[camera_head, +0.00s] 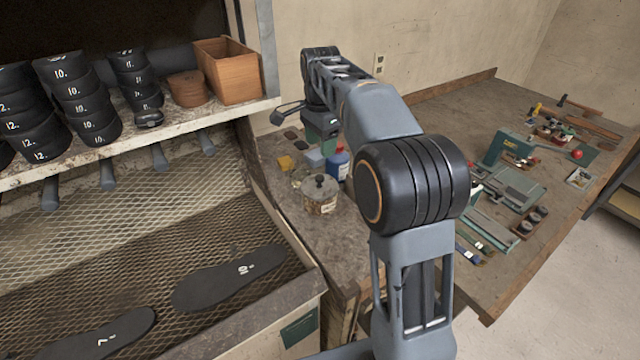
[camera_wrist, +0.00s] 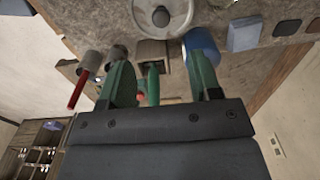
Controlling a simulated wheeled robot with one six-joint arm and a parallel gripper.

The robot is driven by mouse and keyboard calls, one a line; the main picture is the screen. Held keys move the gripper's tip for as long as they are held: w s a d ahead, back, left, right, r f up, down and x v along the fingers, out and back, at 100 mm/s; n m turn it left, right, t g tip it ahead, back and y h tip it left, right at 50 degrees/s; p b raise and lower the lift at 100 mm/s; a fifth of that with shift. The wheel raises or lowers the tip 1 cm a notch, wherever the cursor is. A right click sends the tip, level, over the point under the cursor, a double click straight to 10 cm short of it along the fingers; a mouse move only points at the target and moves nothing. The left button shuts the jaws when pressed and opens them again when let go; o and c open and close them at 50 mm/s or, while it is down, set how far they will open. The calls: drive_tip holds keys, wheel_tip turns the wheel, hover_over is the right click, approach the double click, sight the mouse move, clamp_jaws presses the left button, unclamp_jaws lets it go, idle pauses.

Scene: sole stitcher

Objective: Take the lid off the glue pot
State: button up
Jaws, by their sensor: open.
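The glue pot (camera_head: 320,200) stands upright on the bench, with a stained label. Its round grey lid (camera_head: 320,186) is on it, with a dark knob (camera_head: 319,179) in the middle. In the wrist view the lid (camera_wrist: 180,19) is at the top edge, partly cut off, with its knob (camera_wrist: 161,16) showing. My gripper (camera_wrist: 158,60) is open, its two green fingers apart with no object held. The knob lies beyond the fingertips, not between them. In the head view my gripper (camera_head: 320,128) is behind the pot, and its fingertips are hard to make out.
A blue bottle (camera_head: 338,165) with a red cap stands close behind the pot. A yellow block (camera_head: 286,163) and a grey-blue block (camera_head: 314,159) are nearby. A shelf of black soles and a wooden box (camera_head: 228,72) is at left. Tools crowd the bench at right.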

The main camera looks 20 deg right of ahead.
sight(320, 176)
wheel_tip(320, 176, down, 11)
drive_tip(key=shift+w+a+f+p, duration=0.1)
drive_tip(key=shift+f+p, duration=0.05)
drive_tip(key=shift+p, duration=0.15)
idle(0.4)
drive_tip(key=c, duration=1)
